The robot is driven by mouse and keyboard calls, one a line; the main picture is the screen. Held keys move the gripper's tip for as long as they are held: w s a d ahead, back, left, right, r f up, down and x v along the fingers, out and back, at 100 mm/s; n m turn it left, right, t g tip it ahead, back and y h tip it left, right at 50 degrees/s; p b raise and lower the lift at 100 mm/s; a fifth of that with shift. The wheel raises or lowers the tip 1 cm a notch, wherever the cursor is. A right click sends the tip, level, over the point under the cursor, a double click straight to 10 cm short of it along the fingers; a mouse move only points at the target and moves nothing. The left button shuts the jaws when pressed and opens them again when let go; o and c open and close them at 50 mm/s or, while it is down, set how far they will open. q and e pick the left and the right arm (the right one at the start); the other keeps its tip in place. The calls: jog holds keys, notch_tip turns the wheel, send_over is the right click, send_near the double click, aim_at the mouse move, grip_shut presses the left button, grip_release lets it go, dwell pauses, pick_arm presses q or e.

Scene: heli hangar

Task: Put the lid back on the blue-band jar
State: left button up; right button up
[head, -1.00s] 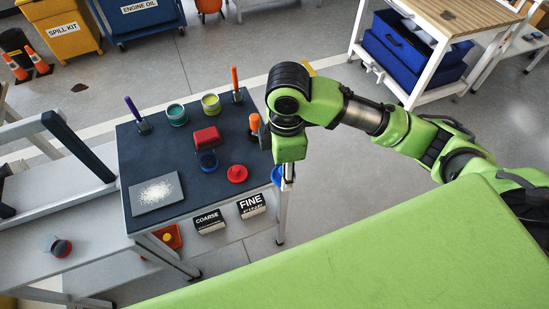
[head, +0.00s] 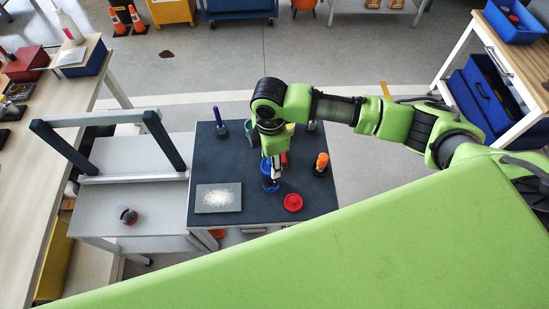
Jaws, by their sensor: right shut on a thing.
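My right gripper (head: 273,173) points down at the dark table top and is shut on a blue lid (head: 269,186). The lid is at or just above the table; I cannot tell whether it touches. A teal jar (head: 250,131), which may be the blue-band jar, stands behind and left of my right wrist, partly hidden by it. A yellowish jar (head: 291,128) is partly hidden behind my arm. A red lid (head: 292,202) lies on the table to the right of the blue lid. My left gripper is not in view.
A red block (head: 284,158) is beside the gripper, mostly hidden. An orange bottle (head: 321,162) stands at the right edge. A purple-handled tool (head: 220,123) stands at the back left. A grey plate (head: 218,205) with white powder lies at the front left.

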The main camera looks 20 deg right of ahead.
jog(key=shift+w, duration=0.15)
jog(key=shift+a+f, duration=0.1)
jog(key=shift+f, duration=0.1)
jog(key=shift+f+b, duration=0.75)
jog(key=shift+b, duration=0.4)
jog(key=shift+f+b, duration=1.8)
jog(key=shift+f, duration=0.45)
jog(key=shift+p, duration=0.9)
jog(key=shift+f+p, duration=0.15)
jog(key=shift+p, duration=0.6)
jog(key=o, duration=0.9)
